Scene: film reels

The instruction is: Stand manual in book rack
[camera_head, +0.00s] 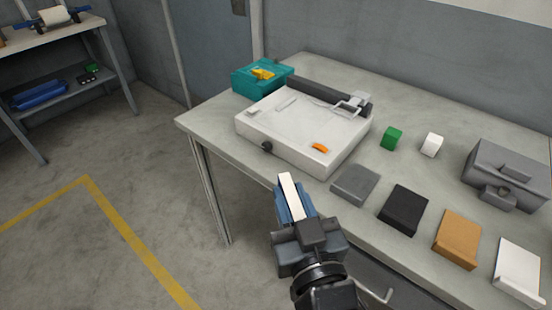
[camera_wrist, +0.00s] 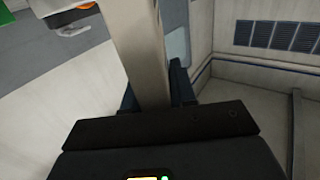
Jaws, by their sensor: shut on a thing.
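My gripper (camera_head: 292,200) is shut on a pale, thin slab, likely the manual (camera_head: 289,186), in front of the table's near edge in the head view. The slab's narrow edge shows between the blue fingers. In the wrist view the manual (camera_wrist: 140,45) is a long beige band running up from between the dark blue fingers (camera_wrist: 155,95); its faces are mostly hidden. I cannot make out a book rack for certain in either view.
The grey table (camera_head: 215,118) holds a white flat machine (camera_head: 300,125) and a teal bin (camera_head: 250,82). Grey, black (camera_head: 403,209), tan (camera_head: 458,238) and white blocks line its near right side. A grey box (camera_head: 505,175) stands at right. A shelf unit (camera_head: 60,60) stands far left; open floor lies between.

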